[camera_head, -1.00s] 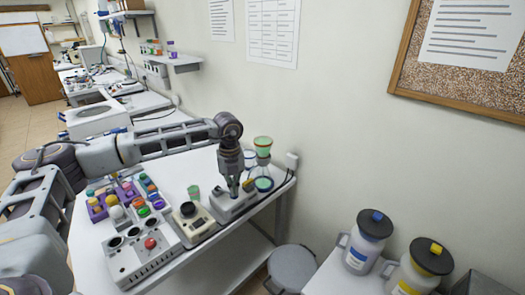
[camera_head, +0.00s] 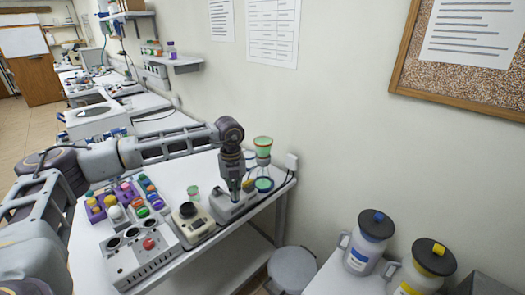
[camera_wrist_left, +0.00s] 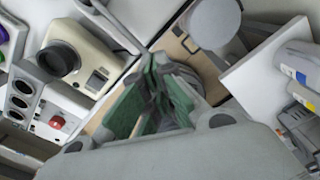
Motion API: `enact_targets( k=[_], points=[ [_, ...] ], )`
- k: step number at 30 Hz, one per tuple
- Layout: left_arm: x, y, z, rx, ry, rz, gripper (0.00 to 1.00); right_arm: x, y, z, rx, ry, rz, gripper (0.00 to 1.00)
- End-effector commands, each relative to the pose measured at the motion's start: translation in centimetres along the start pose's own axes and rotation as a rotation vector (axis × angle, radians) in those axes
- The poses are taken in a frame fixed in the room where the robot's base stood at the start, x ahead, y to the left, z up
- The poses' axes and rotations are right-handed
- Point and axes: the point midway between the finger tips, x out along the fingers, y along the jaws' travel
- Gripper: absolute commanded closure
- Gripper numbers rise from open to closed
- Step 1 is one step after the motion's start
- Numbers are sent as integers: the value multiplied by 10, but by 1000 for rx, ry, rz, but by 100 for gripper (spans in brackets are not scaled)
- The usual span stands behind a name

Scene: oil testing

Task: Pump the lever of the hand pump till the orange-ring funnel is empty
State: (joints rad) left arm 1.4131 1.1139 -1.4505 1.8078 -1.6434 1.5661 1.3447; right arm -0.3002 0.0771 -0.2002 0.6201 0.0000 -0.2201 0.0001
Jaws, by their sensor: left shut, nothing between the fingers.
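The hand pump (camera_head: 222,207) is a small grey block near the right edge of the white bench. My left gripper (camera_head: 236,196) points down right over it, with its fingers shut and nothing between them. The green inner finger pads of the left gripper (camera_wrist_left: 150,103) fill the middle of the left wrist view. The lever is mostly hidden by the fingers; I cannot tell whether they touch it. A funnel (camera_head: 264,143) with green content stands behind and right of the gripper, above a glass vessel (camera_head: 264,184). My right gripper is not in view.
A beige device with a black knob (camera_head: 189,210) stands left of the pump. A grey box with a red button (camera_head: 150,244) and racks of coloured caps lie further left. A round stool (camera_head: 292,268) stands below the bench. Two jugs (camera_head: 372,240) stand at the right.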

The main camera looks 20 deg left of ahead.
Motion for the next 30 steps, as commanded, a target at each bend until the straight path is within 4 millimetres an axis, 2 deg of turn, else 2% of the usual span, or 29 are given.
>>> enact_targets(
  k=[8, 21, 30],
  points=[
    [1, 0, 0, 0, 1, 1, 100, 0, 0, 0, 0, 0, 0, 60],
    [15, -2, -3, 0, 1, 1, 100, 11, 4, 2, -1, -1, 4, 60],
    [16, -2, -4, 0, 0, 1, 100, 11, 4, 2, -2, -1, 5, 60]
  ],
)
